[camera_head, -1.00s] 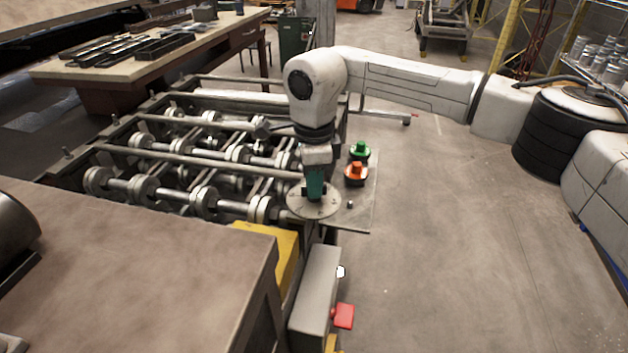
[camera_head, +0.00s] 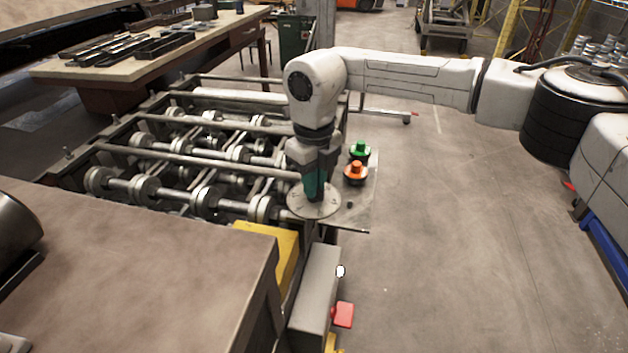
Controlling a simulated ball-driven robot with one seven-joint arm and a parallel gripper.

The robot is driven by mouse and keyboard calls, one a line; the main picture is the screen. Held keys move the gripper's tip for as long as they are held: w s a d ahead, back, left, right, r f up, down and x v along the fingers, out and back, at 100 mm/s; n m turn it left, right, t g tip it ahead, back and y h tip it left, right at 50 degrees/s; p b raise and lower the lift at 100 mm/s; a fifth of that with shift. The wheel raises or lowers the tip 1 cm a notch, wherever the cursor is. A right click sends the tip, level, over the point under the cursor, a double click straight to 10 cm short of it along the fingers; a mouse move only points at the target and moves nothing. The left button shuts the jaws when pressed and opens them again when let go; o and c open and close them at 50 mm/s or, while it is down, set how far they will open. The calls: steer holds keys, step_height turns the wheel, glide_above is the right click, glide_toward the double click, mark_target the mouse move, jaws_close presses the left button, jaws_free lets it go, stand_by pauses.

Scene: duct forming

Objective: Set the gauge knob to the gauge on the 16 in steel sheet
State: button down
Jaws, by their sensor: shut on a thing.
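My gripper (camera_head: 314,190) points down at the round pale dial plate (camera_head: 328,208) on the near right corner of the roller machine. Its greenish fingers are shut on the gauge knob at the middle of the plate. The fingers hide the knob almost wholly, so its pointer cannot be seen. The marks on the dial are too small to read. I cannot make out a steel sheet with a gauge on it.
A green button (camera_head: 360,150) and an orange button (camera_head: 355,170) stand right beside the dial. The roller machine (camera_head: 180,158) lies to the left. A brown-topped bench (camera_head: 140,255) is in front, with a grey box (camera_head: 315,290) beside it. The floor at right is open.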

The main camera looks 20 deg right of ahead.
steer(key=m, duration=0.4)
steer(key=shift+m, duration=0.4)
stand_by(0.4)
steer(key=c, duration=1.2)
jaws_free()
step_height(320, 180, up, 11)
steer(key=shift+f+b, duration=0.1)
steer(key=shift+b, duration=0.6)
